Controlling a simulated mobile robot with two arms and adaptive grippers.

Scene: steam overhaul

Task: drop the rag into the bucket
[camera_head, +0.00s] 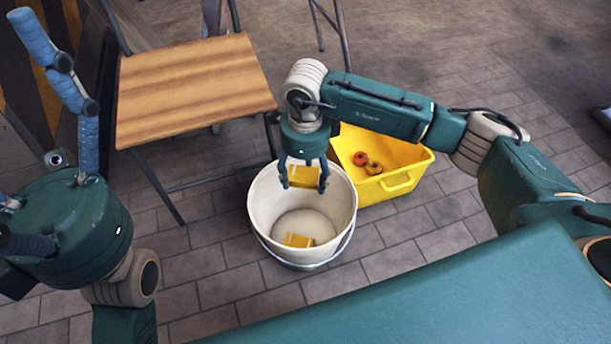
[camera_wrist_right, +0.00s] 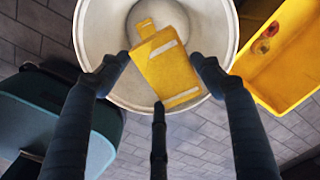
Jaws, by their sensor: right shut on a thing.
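My right gripper (camera_head: 303,177) points down over the white bucket (camera_head: 258,208), its fingers at about the height of the rim. It is shut on a yellow rag (camera_head: 304,174). In the right wrist view the rag (camera_wrist_right: 164,65) is flat, with pale stripes, between the fingertips (camera_wrist_right: 160,75), with the bucket's opening (camera_wrist_right: 88,45) behind it. A second yellow piece (camera_head: 298,240) shows low inside the bucket. My left gripper (camera_head: 50,130) is at the far left, away from the bucket; its other fingertips are cut off by the picture edge.
A yellow crate (camera_head: 400,184) with a few red and orange round things (camera_head: 367,164) stands right behind the bucket. A wooden-topped stool or chair (camera_head: 190,85) stands behind left. The paved floor (camera_head: 210,290) in front is clear.

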